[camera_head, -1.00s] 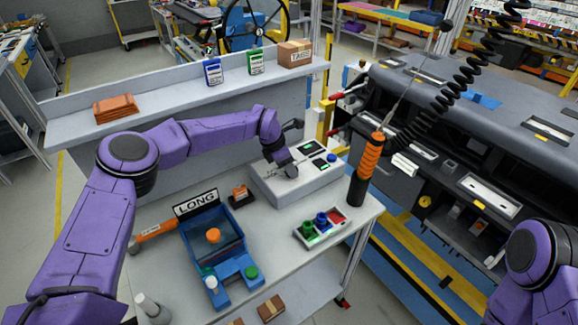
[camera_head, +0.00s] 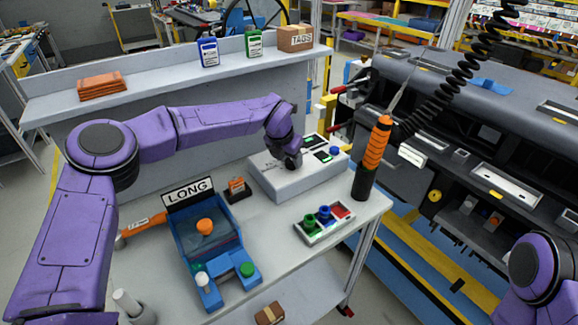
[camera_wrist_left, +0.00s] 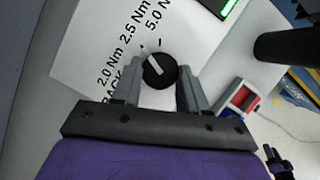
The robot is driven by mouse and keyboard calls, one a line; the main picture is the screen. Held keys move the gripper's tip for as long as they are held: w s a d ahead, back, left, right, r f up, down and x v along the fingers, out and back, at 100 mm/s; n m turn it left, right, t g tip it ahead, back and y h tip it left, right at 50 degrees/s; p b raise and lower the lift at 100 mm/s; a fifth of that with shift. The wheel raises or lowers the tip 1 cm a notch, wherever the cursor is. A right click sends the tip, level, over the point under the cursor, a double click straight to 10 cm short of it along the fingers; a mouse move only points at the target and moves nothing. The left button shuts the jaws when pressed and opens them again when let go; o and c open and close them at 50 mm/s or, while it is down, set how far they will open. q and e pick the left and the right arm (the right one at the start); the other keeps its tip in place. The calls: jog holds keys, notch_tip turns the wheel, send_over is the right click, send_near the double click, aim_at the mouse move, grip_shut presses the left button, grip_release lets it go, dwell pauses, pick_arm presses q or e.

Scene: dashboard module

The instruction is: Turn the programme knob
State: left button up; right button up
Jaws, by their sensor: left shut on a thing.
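The programme knob (camera_wrist_left: 160,71) is a round black knob with a white pointer line on a pale controller box (camera_head: 300,178). Printed labels 2.0 Nm, 2.5 Nm and 5.0 Nm stand beside it in the left wrist view. The pointer line slants to the upper left in that view. My left gripper (camera_wrist_left: 160,88) has one finger on each side of the knob and is shut on it. In the head view my left gripper (camera_head: 291,162) is over the box top, and it hides the knob there. Only a purple link of my right arm shows.
An orange-and-black driver (camera_head: 374,160) stands upright right of the box. A tray of coloured sockets (camera_head: 324,222) lies in front. A blue fixture (camera_head: 185,242) with a LONG sign (camera_head: 188,191) stands to the left. A shelf (camera_head: 150,92) runs behind.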

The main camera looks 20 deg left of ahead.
pick_arm(q)
jog(key=n+b, duration=0.1)
jog(key=n+y+b, duration=0.1)
jog(key=n, duration=0.1)
jog(key=shift+d+f+n+y+b, duration=0.2)
jog(key=shift+f+n+y+b, duration=0.1)
jog(key=shift+b, duration=0.1)
jog(key=n+y+b, duration=0.1)
jog(key=n+b, duration=0.1)
jog(key=n, duration=0.2)
jog(key=shift+r, duration=0.2)
jog(key=shift+n+y, duration=0.3)
jog(key=shift+n, duration=0.1)
jog(key=shift+w, duration=0.1)
jog(key=o, duration=1)
jog(key=shift+o, duration=0.2)
jog(key=shift+w+f, duration=0.1)
jog(key=shift+w, duration=0.05)
jog(key=b+v, duration=0.1)
jog(key=v, duration=0.9)
jog(key=shift+r+b, duration=0.3)
jog(key=shift+b, duration=0.05)
